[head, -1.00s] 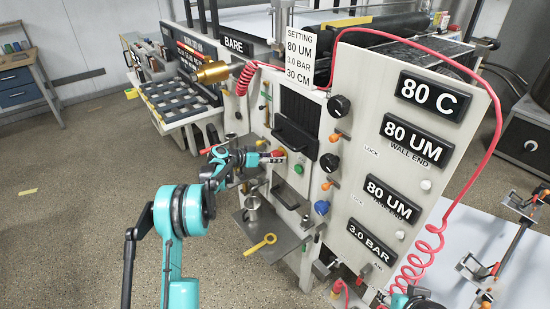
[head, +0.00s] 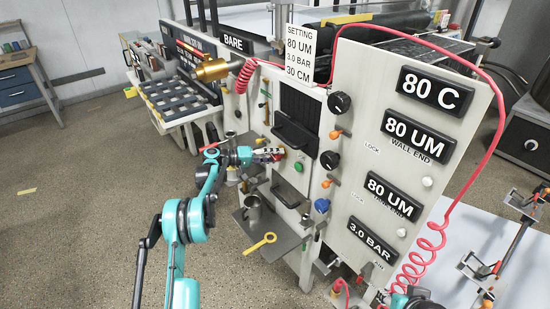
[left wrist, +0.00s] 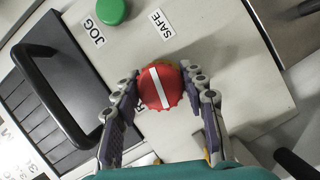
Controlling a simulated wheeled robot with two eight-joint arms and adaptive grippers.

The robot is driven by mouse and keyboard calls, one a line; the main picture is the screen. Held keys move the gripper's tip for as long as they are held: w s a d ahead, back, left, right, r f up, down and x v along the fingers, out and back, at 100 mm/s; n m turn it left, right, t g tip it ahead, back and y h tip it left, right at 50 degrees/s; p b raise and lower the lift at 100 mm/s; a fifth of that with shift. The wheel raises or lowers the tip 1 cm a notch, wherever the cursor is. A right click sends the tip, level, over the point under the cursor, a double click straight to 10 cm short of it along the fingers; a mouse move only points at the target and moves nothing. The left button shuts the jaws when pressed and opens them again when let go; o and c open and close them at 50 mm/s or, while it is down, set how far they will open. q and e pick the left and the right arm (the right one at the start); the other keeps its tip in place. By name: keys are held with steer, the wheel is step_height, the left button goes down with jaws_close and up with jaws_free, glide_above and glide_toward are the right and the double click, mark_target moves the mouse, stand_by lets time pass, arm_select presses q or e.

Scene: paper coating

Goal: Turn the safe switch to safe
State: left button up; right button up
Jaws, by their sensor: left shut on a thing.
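The safe switch is a round red knob with a white bar across it, seen from the front in the left wrist view (left wrist: 161,90). A SAFE label (left wrist: 161,25) is above it and a JOG label (left wrist: 92,33) is up and left. The bar's upper end points up and slightly left, between these labels and nearer SAFE. A third label by the knob is mostly hidden. My left gripper (left wrist: 168,84) is shut on the knob, one finger on each side. In the head view my left gripper (head: 268,155) meets the machine's front panel.
A green button (left wrist: 112,10) and a black handle (left wrist: 55,85) are close to the switch. Below are a small shelf (head: 285,238) with a metal cup (head: 253,210) and a yellow ring tool (head: 261,244). A coiled red hose (head: 425,250) hangs at the right.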

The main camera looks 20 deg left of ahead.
arm_select(q)
steer(key=shift+n+h+b, duration=0.3)
steer(key=shift+n+h, duration=0.1)
steer(key=shift+n, duration=0.6)
steer(key=o, duration=1.2)
steer(key=shift+c, duration=0.2)
steer(key=f+v, duration=0.1)
steer(key=v, duration=1.1)
steer(key=shift+r, duration=0.3)
